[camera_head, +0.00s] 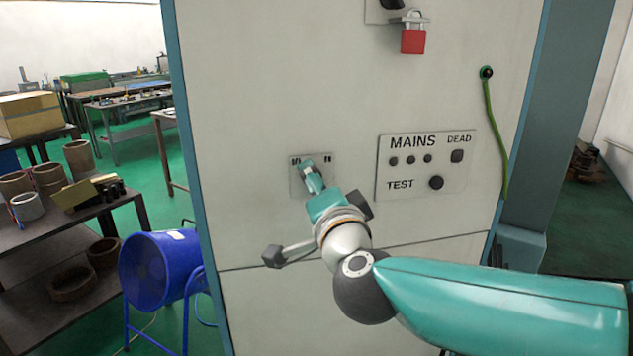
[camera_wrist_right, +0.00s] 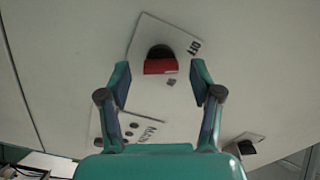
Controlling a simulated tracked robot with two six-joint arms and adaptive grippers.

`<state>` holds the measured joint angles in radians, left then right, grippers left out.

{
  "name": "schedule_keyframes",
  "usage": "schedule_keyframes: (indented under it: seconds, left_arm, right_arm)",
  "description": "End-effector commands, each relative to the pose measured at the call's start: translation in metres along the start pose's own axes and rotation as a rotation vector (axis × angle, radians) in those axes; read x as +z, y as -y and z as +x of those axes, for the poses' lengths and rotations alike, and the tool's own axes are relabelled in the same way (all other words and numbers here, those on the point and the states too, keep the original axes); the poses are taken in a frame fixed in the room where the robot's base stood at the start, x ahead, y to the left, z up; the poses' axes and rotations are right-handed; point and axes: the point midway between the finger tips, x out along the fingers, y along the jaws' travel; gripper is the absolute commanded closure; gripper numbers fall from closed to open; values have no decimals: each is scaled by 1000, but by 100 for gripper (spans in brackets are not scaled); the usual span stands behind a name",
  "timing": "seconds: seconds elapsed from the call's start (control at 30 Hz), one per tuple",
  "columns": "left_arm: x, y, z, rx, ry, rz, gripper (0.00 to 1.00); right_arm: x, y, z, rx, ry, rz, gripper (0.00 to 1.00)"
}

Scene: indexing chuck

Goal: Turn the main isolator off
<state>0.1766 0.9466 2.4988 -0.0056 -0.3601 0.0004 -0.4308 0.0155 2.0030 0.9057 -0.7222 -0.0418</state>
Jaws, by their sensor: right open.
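The isolator plate (camera_head: 298,184) is on the pale cabinet front, with small lettering along its top, mostly covered by my right gripper (camera_head: 312,178). In the right wrist view the plate (camera_wrist_right: 146,32) carries a red handle (camera_wrist_right: 160,67) with a dark recess or shadow behind it and OFF lettering beside it. My right gripper (camera_wrist_right: 162,82) is open, its fingers apart on either side of the handle in the picture. I see no clear contact, and the remaining depth is hard to judge. The handle is hidden in the head view. My left gripper is not in view.
A MAINS test panel (camera_head: 426,166) with lamps and knobs sits to the right. A red padlock (camera_head: 413,41) hangs above. A green cable (camera_head: 495,130) runs down the cabinet's right side. A blue fan (camera_head: 160,272) and a table with pots (camera_head: 66,232) stand left.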

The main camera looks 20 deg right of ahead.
Motion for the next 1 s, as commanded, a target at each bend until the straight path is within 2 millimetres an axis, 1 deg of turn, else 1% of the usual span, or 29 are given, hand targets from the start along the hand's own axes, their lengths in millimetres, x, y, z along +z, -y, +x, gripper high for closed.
schedule_keyframes:
  seconds: [0.03, 0.17, 0.47, 0.5, 0.77, 0.8, 0.83, 1.0]
  left_arm:
    - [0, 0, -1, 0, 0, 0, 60]
    - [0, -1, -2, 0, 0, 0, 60]
    - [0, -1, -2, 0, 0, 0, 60]
    - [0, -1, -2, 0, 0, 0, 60]
    - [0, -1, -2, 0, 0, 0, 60]
    - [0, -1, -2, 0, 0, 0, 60]
    - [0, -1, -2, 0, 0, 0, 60]
    - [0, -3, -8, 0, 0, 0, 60]
  right_arm:
    - [0, 0, 5, 2, 0, 0, 35]
    - [0, 0, 12, 1, 0, 1, 35]
    - [0, 0, 14, 0, 1, 1, 35]
    - [0, 0, 14, 0, 1, 1, 42]
    - [0, 0, 13, 1, 1, 1, 85]
    - [0, -1, 13, 1, 1, 1, 92]
    - [0, -1, 13, 1, 1, 1, 95]
    - [0, 0, 13, 3, 1, -62, 95]
